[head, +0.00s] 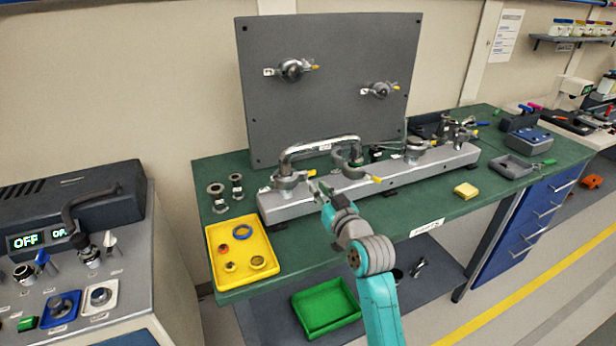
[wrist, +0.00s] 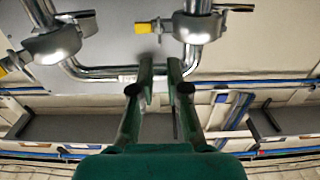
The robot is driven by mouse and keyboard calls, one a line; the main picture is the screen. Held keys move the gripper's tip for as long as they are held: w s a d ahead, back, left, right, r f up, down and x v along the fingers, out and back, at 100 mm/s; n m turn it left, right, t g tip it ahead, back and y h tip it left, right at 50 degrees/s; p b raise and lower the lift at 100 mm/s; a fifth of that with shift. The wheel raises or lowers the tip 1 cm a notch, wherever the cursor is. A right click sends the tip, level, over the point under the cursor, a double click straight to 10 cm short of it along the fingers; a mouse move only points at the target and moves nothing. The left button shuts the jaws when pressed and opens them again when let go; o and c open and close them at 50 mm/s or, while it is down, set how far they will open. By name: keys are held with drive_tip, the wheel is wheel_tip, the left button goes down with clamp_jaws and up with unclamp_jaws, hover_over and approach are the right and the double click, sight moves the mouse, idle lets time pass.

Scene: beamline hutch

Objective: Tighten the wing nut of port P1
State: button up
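Several metal clamps with yellow-tipped wing nuts show; their labels are too small for me to tell which is P1. Two clamps, left (head: 288,180) and right (head: 349,158), hold the ends of a bent chrome pipe (head: 320,142) on the silver manifold (head: 330,192). Two more sit on the upright grey panel, at left (head: 291,70) and right (head: 381,90). My gripper (head: 318,190) is in front of the manifold, by the left clamp. In the wrist view my gripper (wrist: 161,72) is open and empty, its fingertips apart near the pipe (wrist: 118,72), between two clamps (wrist: 52,42) (wrist: 202,26).
A yellow tray (head: 214,262) with rings stands at the bench's left front. Loose flanges (head: 217,192) stand behind it. A green bin (head: 325,308) is below. The bench between my arm and the yellow block is mostly clear.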

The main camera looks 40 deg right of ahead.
sight(307, 178)
drive_tip(key=x, duration=0.6)
drive_tip(key=shift+w+d, duration=0.1)
drive_tip(key=shift+w, duration=0.25)
drive_tip(key=shift+c, duration=0.2)
clamp_jaws()
drive_tip(key=shift+f, duration=0.1)
